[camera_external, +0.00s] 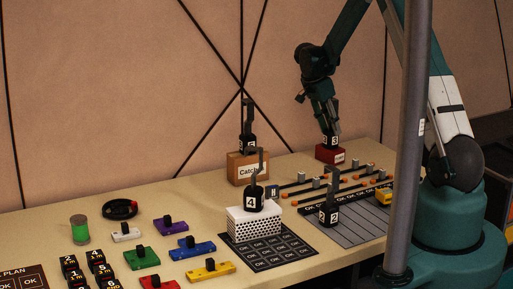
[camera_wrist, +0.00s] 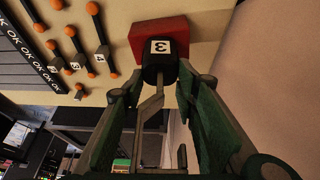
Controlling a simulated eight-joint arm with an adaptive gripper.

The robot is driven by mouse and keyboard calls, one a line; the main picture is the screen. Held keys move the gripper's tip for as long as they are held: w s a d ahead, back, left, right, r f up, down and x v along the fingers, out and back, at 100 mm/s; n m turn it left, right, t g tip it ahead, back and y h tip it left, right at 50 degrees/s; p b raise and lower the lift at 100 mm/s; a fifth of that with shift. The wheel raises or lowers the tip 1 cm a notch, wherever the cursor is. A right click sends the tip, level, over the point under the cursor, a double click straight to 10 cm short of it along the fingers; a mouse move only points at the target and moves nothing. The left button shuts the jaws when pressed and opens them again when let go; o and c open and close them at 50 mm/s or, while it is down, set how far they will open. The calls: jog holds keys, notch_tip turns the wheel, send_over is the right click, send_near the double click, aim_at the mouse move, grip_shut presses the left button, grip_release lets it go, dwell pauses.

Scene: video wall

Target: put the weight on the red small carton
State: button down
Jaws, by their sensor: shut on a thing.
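The black weight marked 3 (camera_external: 331,141) is at the small red carton (camera_external: 329,156), near the back of the table. It is upright, directly over the carton's top, and looks to be touching it; a tiny gap cannot be ruled out. In the wrist view the weight (camera_wrist: 160,66) overlaps the red carton (camera_wrist: 176,30). My gripper (camera_external: 326,112) is above the carton, pointing down, shut on the weight's upper handle. In the wrist view the green fingers of my gripper (camera_wrist: 160,90) stand either side of the handle. The exact contact is partly hidden.
Weight 4 (camera_external: 255,201) stands on a white perforated box (camera_external: 252,224). Another weight (camera_external: 248,142) stands on a brown carton (camera_external: 246,170). Weight 2 (camera_external: 329,216) stands on a grey mat (camera_external: 350,232). Orange-ended bars (camera_external: 320,185) lie in front of the red carton.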

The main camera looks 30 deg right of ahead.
jog(key=c, duration=1.8)
grip_release()
jog(key=shift+f, duration=0.1)
jog(key=p+v, duration=0.1)
jog(key=v, duration=1.1)
